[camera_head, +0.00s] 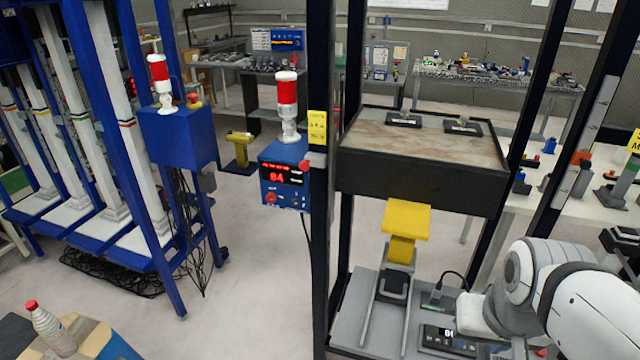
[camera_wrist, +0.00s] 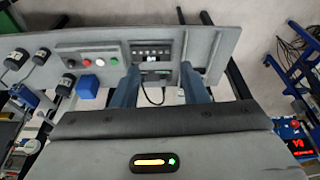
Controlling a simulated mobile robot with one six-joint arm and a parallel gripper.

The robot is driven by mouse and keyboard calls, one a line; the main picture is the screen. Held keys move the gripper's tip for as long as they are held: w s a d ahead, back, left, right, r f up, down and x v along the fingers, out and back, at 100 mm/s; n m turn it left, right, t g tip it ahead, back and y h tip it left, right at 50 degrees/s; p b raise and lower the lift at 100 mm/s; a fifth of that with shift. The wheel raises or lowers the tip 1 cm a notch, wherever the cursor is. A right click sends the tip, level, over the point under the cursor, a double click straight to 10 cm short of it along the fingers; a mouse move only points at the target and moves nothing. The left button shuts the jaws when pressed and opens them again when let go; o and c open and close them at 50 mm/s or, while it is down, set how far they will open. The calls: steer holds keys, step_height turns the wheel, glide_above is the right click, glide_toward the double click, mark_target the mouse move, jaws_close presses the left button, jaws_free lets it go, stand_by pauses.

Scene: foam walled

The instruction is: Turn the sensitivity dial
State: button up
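No part is clearly readable as the sensitivity dial. The wrist view shows a grey panel (camera_wrist: 215,45) with a small black display unit (camera_wrist: 152,53). A strip to its left carries a red, a white and a green button (camera_wrist: 114,60). Several black round knob-like parts (camera_wrist: 68,83) are further left. My gripper (camera_wrist: 160,68) is open and empty, its two blue-grey fingers apart on either side of the display unit; whether they touch the panel is unclear. In the head view the display unit (camera_head: 450,340) is at the bottom, beside my white arm; my gripper is hidden there.
A blue box (camera_head: 284,174) with red digits and a red beacon (camera_head: 287,95) stands left of a dark post (camera_head: 318,240). A yellow bracket (camera_head: 402,222) rises above the grey bench. A cable (camera_head: 455,275) runs behind the display unit.

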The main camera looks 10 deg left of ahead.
steer(key=w+a+n+t+y+b, duration=0.4)
steer(key=w+a+t+b, duration=0.65)
steer(key=w+a, duration=1.9)
steer(key=m+t+h+b, duration=0.4)
steer(key=m+h+b, duration=0.1)
steer(key=h+b, duration=0.15)
glide_toward(294, 204)
steer(key=w, duration=0.2)
steer(key=w+d, duration=0.1)
steer(key=w, duration=0.5)
steer(key=shift+d+f+b, duration=0.1)
steer(key=shift+d+b, duration=0.1)
steer(key=shift+b, duration=0.1)
steer(key=shift+c, duration=0.4)
jaws_close()
